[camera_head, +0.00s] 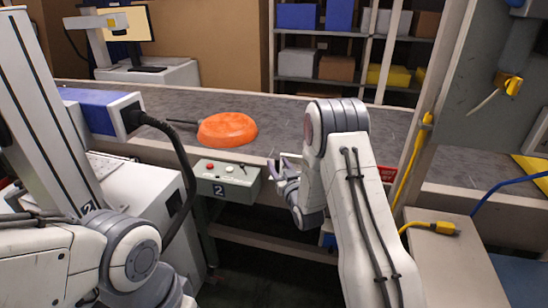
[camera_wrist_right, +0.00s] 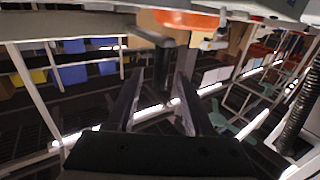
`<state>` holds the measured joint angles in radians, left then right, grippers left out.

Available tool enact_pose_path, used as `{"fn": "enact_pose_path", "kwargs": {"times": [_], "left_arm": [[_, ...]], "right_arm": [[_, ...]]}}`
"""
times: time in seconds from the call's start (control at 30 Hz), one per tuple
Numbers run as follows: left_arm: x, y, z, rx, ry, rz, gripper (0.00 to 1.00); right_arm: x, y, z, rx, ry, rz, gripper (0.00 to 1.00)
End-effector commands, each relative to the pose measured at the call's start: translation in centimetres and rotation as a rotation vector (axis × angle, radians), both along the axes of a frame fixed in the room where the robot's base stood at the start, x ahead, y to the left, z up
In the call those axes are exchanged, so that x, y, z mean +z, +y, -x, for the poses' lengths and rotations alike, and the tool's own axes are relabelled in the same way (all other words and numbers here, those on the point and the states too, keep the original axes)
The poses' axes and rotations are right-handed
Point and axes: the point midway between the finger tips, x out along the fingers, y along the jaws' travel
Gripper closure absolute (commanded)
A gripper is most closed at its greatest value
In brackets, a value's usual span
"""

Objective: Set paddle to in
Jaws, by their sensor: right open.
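A grey-beige control box (camera_head: 228,182) marked 2 is fixed to the front of the conveyor. It carries a red button (camera_head: 209,166), a pale button (camera_head: 229,169) and a small dark lever (camera_head: 243,168), which may be the paddle; its setting is too small to read. My right gripper (camera_head: 283,168) is just right of the box, apart from it. In the right wrist view its fingers (camera_wrist_right: 160,105) are spread, with nothing clearly held. A dark upright piece (camera_wrist_right: 163,65) shows beyond them; I cannot tell what it is. My left arm shows at lower left, its gripper out of view.
A machine with a blue-and-white head (camera_head: 100,110) and black hose stands left of the box. Yellow and blue cables hang at right. Shelves with bins stand behind.

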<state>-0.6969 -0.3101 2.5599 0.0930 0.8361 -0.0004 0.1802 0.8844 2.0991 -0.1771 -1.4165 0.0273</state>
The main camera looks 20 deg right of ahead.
Motion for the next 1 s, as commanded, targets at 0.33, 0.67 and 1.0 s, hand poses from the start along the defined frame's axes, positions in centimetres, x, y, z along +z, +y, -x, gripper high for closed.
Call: {"fn": "enact_pose_path", "kwargs": {"times": [0.33,0.67,1.0], "left_arm": [[0.5,0.0,0.0,0.000,0.000,0.000,0.50],[0.5,0.0,0.0,0.000,0.000,0.000,0.50],[0.5,0.0,0.0,0.000,0.000,0.000,0.50]], "right_arm": [[0.0,0.0,-4.4,0.001,0.001,0.000,0.48],[0.0,0.0,-4.7,0.000,0.002,-0.001,0.48],[0.0,0.0,-4.7,0.000,0.001,-0.001,1.00]]}}
